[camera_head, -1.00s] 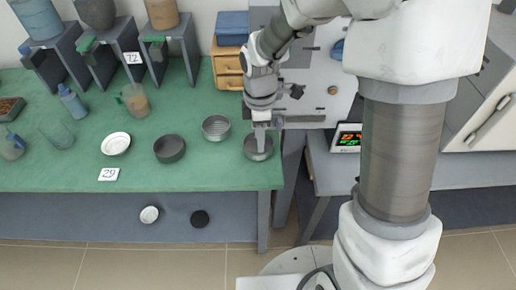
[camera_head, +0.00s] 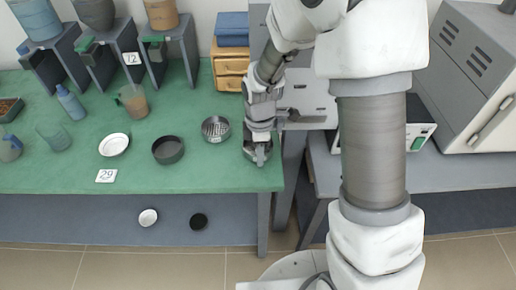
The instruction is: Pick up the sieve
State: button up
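Round, shallow, sieve-like pans stand on the green table (camera_head: 60,172). A grey metal one (camera_head: 215,128) with a patterned inside stands right of a dark grey one (camera_head: 168,150). My gripper (camera_head: 260,158) points down at the table's right end, over a third round grey pan (camera_head: 248,148). My gripper and wrist hide most of that pan. I cannot tell whether the fingers touch it or how far apart they are.
A white dish (camera_head: 114,144) and a "29" card (camera_head: 106,176) lie to the left. Drawers (camera_head: 231,65) and block stands (camera_head: 174,42) line the back. A furnace (camera_head: 480,75) stands at the right. The table's front middle is clear.

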grip_shut()
dwell(1.2)
